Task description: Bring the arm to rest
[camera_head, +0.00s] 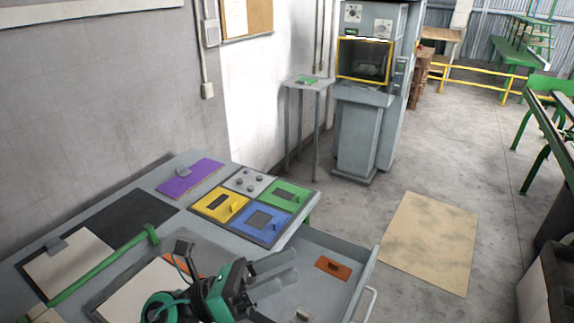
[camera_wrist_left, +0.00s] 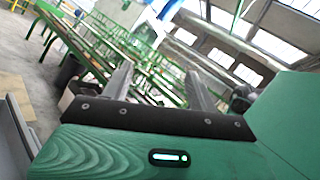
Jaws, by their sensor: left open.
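My left gripper (camera_head: 283,277) is in the lower middle of the head view, over the grey workbench's open drawer (camera_head: 362,277). Its two grey fingers are apart, point right and hold nothing. In the left wrist view the same gripper (camera_wrist_left: 157,80) shows its fingers spread, with only distant floor and benches beyond. A small orange-brown block with a knob (camera_head: 333,266) lies in the drawer, right of the fingers and apart from them. My right gripper is not in view.
The workbench (camera_head: 160,211) carries a purple plate (camera_head: 189,179), a yellow tile (camera_head: 219,205), a green tile (camera_head: 284,195), a blue tile (camera_head: 262,221) and a green bar (camera_head: 98,268). A grey machine (camera_head: 362,130) stands behind. A tan mat (camera_head: 430,243) lies on open floor at right.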

